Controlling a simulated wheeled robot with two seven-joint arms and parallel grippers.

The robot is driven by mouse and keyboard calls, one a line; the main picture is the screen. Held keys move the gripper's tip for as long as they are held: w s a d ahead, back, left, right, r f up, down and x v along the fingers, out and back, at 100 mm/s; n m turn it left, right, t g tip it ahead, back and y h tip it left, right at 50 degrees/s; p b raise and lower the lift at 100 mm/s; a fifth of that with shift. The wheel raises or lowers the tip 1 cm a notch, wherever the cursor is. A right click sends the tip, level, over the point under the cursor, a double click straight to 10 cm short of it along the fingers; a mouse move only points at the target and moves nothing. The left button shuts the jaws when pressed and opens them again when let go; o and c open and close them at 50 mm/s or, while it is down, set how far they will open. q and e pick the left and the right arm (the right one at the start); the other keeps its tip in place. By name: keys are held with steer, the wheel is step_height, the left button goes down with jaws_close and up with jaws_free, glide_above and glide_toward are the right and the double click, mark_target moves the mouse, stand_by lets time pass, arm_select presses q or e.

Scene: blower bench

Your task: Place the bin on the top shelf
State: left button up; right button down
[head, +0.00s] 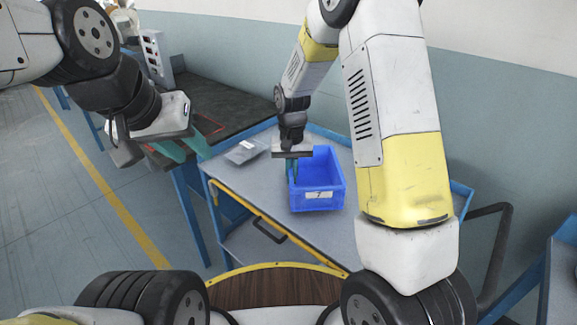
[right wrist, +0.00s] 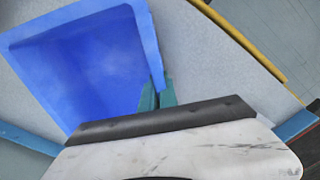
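The blue bin (head: 318,199), with a white label on its front, is upright on or just above the grey top shelf (head: 250,190) of a blue cart. My right gripper (head: 292,172) points down at the bin's left wall. In the right wrist view, its teal fingers (right wrist: 157,94) sit close together on either side of the wall of the bin (right wrist: 80,65), so it looks shut on that wall. I cannot tell whether the bin's base touches the shelf. My left gripper (head: 186,148) is open and empty, left of the cart.
A flat grey packet (head: 246,151) lies on the cart's top, left of the bin. A dark-topped workbench (head: 225,100) stands behind. The cart has a raised blue rim and a black handle (head: 268,230). The shelf in front of the packet is clear.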

steer(key=shift+f, duration=0.7)
steer(key=shift+f, duration=0.1)
steer(key=c, duration=1.6)
jaws_free()
steer(key=shift+c, duration=0.2)
